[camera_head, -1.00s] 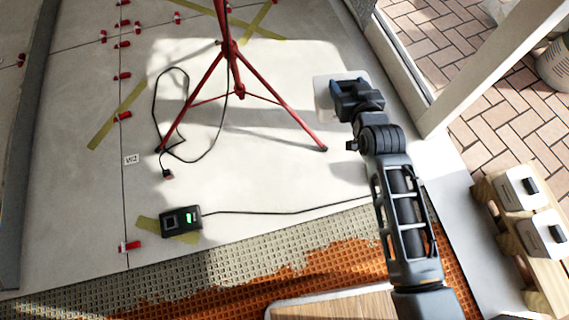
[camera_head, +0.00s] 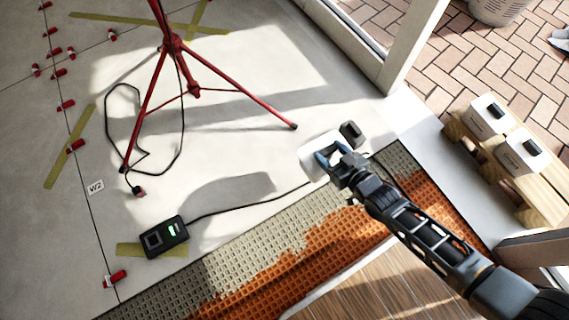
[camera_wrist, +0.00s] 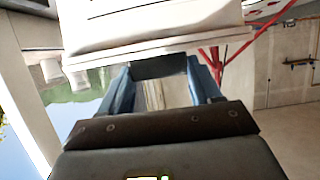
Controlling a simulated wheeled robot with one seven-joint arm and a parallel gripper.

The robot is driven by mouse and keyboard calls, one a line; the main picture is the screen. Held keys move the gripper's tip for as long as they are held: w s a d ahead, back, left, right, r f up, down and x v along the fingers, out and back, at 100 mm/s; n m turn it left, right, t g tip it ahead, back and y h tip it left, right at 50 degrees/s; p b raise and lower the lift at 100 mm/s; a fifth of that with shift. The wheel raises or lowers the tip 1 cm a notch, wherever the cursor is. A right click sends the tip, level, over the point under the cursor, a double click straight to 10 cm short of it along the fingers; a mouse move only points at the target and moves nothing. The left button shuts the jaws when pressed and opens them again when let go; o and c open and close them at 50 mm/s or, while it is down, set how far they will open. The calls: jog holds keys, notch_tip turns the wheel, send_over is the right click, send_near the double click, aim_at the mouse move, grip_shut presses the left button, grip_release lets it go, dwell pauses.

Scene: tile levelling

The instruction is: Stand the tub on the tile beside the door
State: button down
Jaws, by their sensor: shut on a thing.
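My gripper (camera_head: 338,160) is shut on the black handle (camera_wrist: 158,68) of a white tub (camera_head: 314,143). The tub also shows large across the top of the wrist view (camera_wrist: 150,22), with the blue fingers on either side of its handle. In the head view it appears over the pale tile (camera_head: 240,140), right of the red tripod's right foot and by the front edge. I cannot tell how high it is held. The door frame (camera_head: 412,45) stands at the upper right, beyond the tub.
The red tripod (camera_head: 178,45) stands on the tiles with a black cable. A black device (camera_head: 164,237) lies at the front. Red clips (camera_head: 66,105) line the left joints. Orange ribbed matting (camera_head: 330,235) borders the tile. Two white tubs (camera_head: 488,116) stand on a wooden pallet (camera_head: 540,195).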

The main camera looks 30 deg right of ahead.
jog(key=shift+d+f, duration=0.1)
jog(key=shift+d, duration=0.15)
jog(key=shift+a+f, duration=0.1)
jog(key=shift+f, duration=0.1)
jog(key=w+a+f+b, duration=0.6)
jog(key=w+a+f, duration=0.1)
jog(key=f, duration=0.3)
jog(key=shift+a+f+b, duration=0.25)
jog(key=shift+a+b, duration=0.05)
jog(key=shift+a, duration=0.55)
jog(key=shift+f, duration=0.1)
jog(key=shift+c, duration=1)
grip_release()
jog(key=shift+s+f, duration=0.1)
